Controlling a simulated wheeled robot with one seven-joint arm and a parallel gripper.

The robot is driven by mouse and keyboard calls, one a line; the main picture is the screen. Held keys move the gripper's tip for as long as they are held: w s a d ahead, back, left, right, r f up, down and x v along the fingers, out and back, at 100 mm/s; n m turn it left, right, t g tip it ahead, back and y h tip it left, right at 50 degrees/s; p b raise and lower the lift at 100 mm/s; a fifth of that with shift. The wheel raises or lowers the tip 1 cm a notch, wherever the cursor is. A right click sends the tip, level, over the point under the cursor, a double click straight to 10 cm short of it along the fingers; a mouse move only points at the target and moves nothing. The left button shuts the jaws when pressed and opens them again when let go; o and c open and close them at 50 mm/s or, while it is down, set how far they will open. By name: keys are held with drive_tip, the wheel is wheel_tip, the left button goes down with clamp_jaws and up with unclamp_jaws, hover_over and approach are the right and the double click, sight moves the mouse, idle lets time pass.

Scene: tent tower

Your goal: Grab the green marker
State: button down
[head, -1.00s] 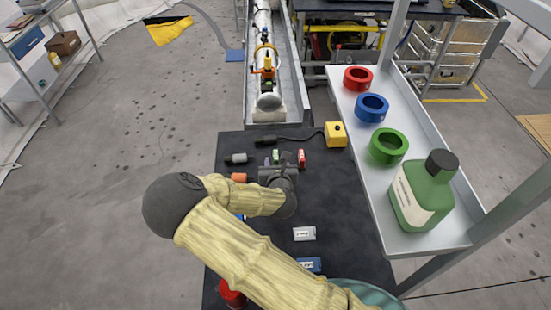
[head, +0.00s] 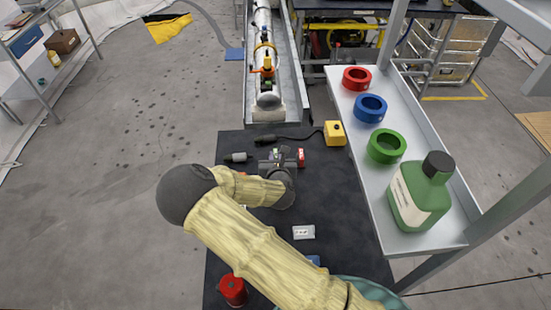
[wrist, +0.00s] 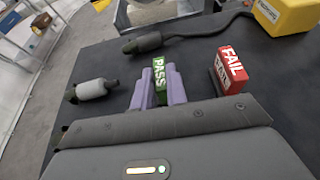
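The green marker is a small upright block lettered PASS (wrist: 160,78). In the wrist view it stands between the two purple fingers of my gripper (wrist: 160,92), one finger close on each side. I cannot tell whether the fingers press on it or leave a slim gap. In the head view my gripper (head: 279,154) is low over the black table's far half, and only a bit of green shows there, so the marker is mostly hidden.
A red FAIL marker (wrist: 230,68) stands just right of my gripper. A grey cylindrical connector (wrist: 91,90) lies to the left, and a dark cable connector (wrist: 145,43) lies beyond. A yellow box (head: 335,133) is at back right. The shelf (head: 405,240) with rings and a green bottle borders the right.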

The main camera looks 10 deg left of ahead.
drive_tip(key=shift+r, duration=0.1)
wheel_tip(320, 180, up, 10)
drive_tip(key=b, duration=0.1)
idle(0.6)
idle(0.4)
